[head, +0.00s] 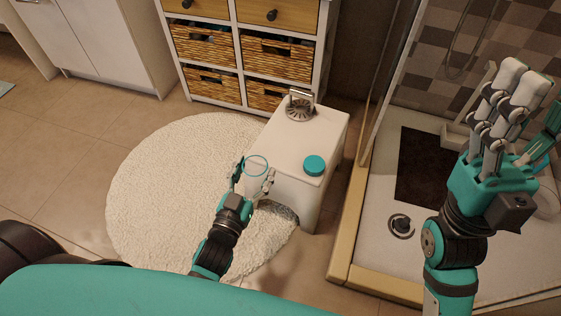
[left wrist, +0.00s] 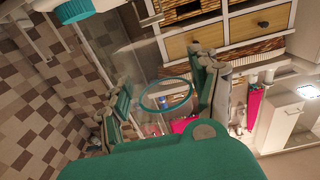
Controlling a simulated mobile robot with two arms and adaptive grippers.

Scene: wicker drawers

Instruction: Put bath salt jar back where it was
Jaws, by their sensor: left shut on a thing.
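A clear, see-through jar with a teal rim (head: 256,165) is between the fingers of my left gripper (head: 253,180), which is shut on it. It is at the left side of the white stool, and its clear body is hard to make out. The rim also shows between the fingers in the left wrist view (left wrist: 166,95). A round teal lid (head: 314,165) lies on the front right of the stool top. My right gripper (head: 512,105) is raised at the right; its fingers overlap, and I see nothing in them.
The white stool (head: 285,150) carries a metal object (head: 299,106) at its back. A drawer unit (head: 250,50) with wicker drawers stands behind. A round white rug (head: 150,185) lies to the left. A shower tray (head: 375,245) with a raised edge is at the right.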

